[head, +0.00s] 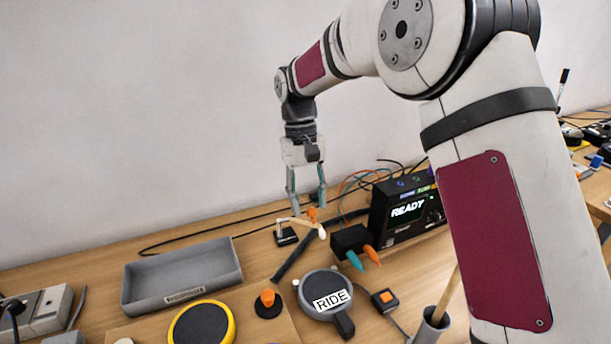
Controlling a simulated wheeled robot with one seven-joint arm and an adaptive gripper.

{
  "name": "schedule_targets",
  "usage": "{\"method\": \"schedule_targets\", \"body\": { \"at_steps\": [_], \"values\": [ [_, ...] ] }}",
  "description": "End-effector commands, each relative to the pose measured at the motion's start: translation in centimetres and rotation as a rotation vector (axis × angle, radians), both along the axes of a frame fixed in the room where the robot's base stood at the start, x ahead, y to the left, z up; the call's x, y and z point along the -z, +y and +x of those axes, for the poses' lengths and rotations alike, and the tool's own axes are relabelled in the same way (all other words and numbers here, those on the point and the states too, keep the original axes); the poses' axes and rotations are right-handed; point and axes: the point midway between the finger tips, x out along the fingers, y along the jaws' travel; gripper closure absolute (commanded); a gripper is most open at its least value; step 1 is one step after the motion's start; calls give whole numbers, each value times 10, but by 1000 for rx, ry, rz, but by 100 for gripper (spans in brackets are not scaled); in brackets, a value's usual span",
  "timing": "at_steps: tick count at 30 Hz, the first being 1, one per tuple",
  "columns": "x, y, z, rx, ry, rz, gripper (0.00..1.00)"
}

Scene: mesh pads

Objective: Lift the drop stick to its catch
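A pale stick (300,222), which looks like the drop stick, sits low above the table on a small black base (286,236). Its rounded tip points to the right. A small orange piece (312,214) stands by the stick and may be the catch; I cannot tell for sure. My gripper (307,207) points down above the stick, its two fingers apart with nothing seen between them. The fingertips overlap the stick's area in the picture, but I cannot tell whether they touch it.
A black box reading READY (408,210) and a black block with orange and teal tips (350,240) stand to the right. A round RIDE pad (322,296), an orange knob (267,300), a yellow-rimmed pad (232,325) and a grey tray (128,292) lie nearer. Cables run behind.

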Motion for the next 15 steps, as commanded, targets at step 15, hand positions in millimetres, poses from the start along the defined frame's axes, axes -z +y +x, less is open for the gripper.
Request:
{"method": "schedule_targets", "body": {
  "at_steps": [15],
  "values": [
    [-91,11,23,-2,-3,2,60]
  ]
}}
